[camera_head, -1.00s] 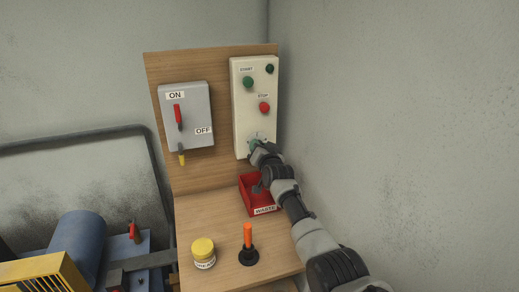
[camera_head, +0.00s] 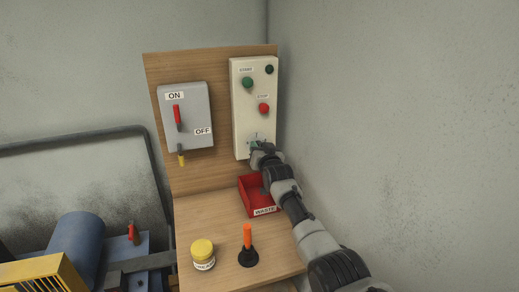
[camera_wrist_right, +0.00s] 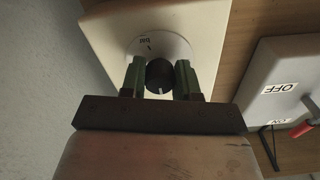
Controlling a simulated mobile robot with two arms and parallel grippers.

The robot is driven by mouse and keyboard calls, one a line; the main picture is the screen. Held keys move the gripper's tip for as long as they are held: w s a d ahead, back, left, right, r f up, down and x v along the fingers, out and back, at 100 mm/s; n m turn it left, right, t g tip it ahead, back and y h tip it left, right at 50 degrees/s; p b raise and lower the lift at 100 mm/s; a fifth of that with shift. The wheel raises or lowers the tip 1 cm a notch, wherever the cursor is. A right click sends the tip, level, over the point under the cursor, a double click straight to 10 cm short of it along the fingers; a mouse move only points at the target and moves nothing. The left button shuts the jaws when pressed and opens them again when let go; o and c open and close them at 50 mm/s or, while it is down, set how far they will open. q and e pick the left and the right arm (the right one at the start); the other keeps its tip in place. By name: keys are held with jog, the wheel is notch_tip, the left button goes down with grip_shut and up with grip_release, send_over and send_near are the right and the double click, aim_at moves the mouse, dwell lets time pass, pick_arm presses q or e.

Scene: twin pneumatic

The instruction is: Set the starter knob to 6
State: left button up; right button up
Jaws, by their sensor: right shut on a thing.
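The starter knob (camera_wrist_right: 159,75) is a dark round knob with a pale pointer line, on a white dial with small dark marks. The dial is at the bottom of the cream starter box (camera_head: 241,110). My right gripper (camera_wrist_right: 160,78) has one greenish finger on each side of the knob and is shut on it. In the head view my right gripper (camera_head: 258,148) covers the knob and most of the dial. The number the pointer faces is too small to read. My left gripper is not in view.
A grey switch box (camera_head: 198,130) with a red lever stands left of the starter box. A red waste bin (camera_head: 246,201) sits below my right wrist. A yellow-lidded jar (camera_head: 202,248) and an orange-handled tool (camera_head: 247,238) stand on the wooden shelf.

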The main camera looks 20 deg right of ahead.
jog(key=o, duration=0.9)
jog(key=shift+s, duration=0.15)
jog(key=s, duration=1)
jog(key=shift+s, duration=0.25)
